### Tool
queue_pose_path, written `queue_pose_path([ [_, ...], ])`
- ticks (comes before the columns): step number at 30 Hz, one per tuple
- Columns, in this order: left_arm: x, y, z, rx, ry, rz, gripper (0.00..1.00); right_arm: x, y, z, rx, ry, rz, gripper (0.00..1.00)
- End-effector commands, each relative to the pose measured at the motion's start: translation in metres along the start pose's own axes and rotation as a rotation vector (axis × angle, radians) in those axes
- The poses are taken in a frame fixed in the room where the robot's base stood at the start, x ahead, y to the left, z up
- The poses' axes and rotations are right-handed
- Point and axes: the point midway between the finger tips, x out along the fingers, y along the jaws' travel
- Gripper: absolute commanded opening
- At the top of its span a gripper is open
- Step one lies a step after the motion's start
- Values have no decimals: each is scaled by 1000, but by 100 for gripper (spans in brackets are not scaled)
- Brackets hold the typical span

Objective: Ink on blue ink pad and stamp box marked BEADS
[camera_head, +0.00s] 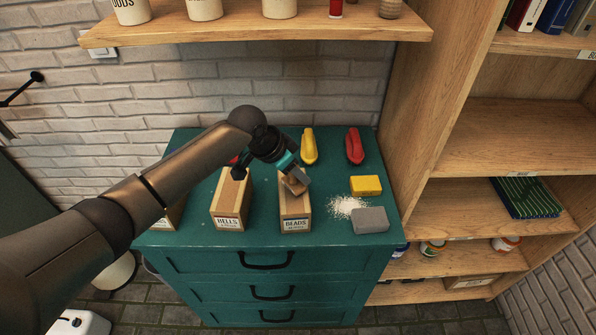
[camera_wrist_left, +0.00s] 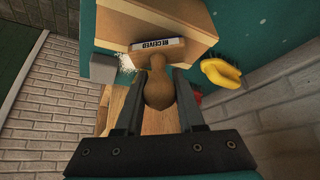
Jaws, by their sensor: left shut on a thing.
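My left gripper (camera_head: 290,176) is over the box marked BEADS (camera_head: 295,208), a brown box with a white label on its front. It is shut on a wooden stamp (camera_head: 297,187). In the left wrist view the stamp's rounded handle (camera_wrist_left: 158,88) sits between the two fingers, and its block bears a RECEIVED label (camera_wrist_left: 158,46). The stamp is at the box's top; I cannot tell whether it touches. The stamp's inked face is hidden. I cannot make out a blue ink pad. My right gripper is not in view.
The teal cabinet top (camera_head: 262,240) also holds a BELLS box (camera_head: 230,203), a yellow block (camera_head: 366,185), a grey block (camera_head: 370,220) and white grains (camera_head: 346,206). Yellow (camera_head: 309,146) and red (camera_head: 354,146) curved objects lie behind. A wooden shelf (camera_head: 260,32) hangs above.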

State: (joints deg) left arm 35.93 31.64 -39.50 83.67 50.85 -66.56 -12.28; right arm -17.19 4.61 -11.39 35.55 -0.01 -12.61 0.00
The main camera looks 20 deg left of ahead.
Motion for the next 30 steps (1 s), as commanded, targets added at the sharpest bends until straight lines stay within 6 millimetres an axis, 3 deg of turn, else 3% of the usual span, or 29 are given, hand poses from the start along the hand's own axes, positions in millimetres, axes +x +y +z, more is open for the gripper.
queue_pose_path([
  [30,8,0,4,0,0,0,2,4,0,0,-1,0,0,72],
])
